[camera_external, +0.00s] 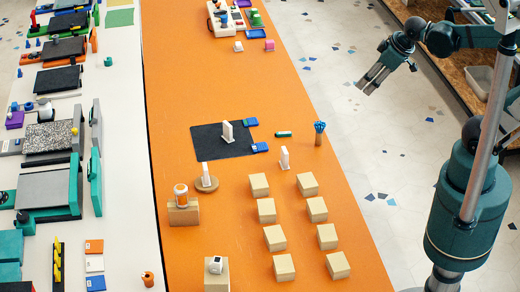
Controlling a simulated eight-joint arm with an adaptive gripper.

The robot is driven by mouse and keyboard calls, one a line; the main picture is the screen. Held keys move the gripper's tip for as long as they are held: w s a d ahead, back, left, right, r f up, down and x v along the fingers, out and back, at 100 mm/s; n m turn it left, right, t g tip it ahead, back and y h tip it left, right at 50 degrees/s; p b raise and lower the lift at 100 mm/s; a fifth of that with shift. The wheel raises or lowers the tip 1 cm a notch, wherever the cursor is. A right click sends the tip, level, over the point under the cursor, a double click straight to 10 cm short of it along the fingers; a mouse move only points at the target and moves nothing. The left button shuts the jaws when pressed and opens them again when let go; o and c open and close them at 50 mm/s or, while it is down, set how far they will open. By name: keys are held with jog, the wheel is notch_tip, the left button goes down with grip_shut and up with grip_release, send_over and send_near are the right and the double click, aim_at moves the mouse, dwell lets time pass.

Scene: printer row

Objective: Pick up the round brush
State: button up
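A small upright item with a blue tufted head and a brown base (320,133) stands on the orange table (230,90), right of the dark mat. It looks most like the round brush, but it is too small to be sure. My gripper (367,87) is above and to the right of it, past the table's right edge, with its fingers pointing down and left. It is well apart from the brush and nothing shows in it. Whether its fingers are open or shut is too small to tell.
A white stand (285,158) and several wooden blocks (308,184) are nearer the front.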

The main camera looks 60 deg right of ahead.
jog(key=w+d+f+n+g, duration=0.1)
jog(key=w+f+n+g, duration=0.1)
jog(key=w+f+n, duration=0.3)
jog(key=n+g+b, duration=0.2)
jog(key=n+g, duration=0.2)
jog(key=n, duration=0.5)
send_over(319, 130)
jog(key=d, duration=0.1)
notch_tip(319, 130, down, 19)
jog(key=shift+s+d+r, duration=0.1)
jog(key=shift+d, duration=0.05)
jog(key=shift+d+f+n, duration=0.1)
jog(key=shift+f+n, duration=0.4)
jog(key=shift+f, duration=0.25)
jog(key=shift+f, duration=1.3)
jog(key=shift+w+f, duration=0.15)
jog(key=shift+w, duration=0.05)
jog(key=shift+w+f, duration=0.15)
jog(key=shift+f, duration=2.3)
